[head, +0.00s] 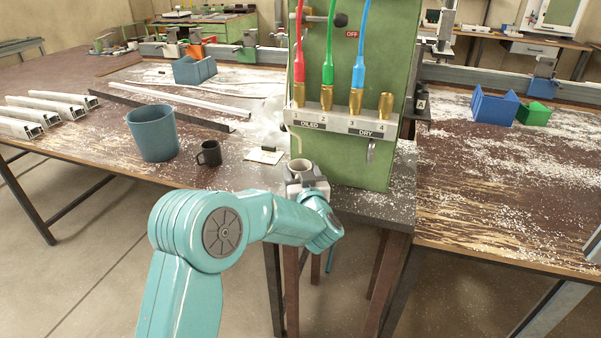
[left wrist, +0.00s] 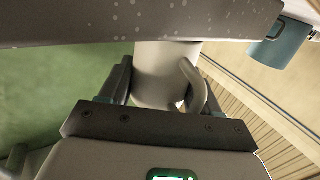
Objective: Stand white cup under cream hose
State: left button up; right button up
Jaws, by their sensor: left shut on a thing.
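The white cup (head: 301,168) is between the fingers of my left gripper (head: 308,186), at the left foot of the green panel. Its mouth faces up and it looks upright. In the left wrist view the white cup (left wrist: 160,75) sits between both dark fingers (left wrist: 163,88), its handle (left wrist: 196,85) on the right. Fingers and arm hide its lower part, so I cannot tell whether it touches the bench. A short cream piece (head: 297,140), perhaps the cream hose, hangs on the panel's left side, above the cup. My right gripper is not in view.
The green panel (head: 345,165) carries red, green and blue hoses on brass fittings. Metal profiles (head: 45,112) lie at far left. The bench's front edge is close.

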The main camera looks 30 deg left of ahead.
pick_arm(q)
jog(key=shift+f+b, duration=0.35)
dwell(0.5)
jog(key=o, duration=1.2)
jog(key=shift+b+v, duration=0.8)
jog(key=shift+v, duration=4.2)
jog(key=shift+r, duration=0.1)
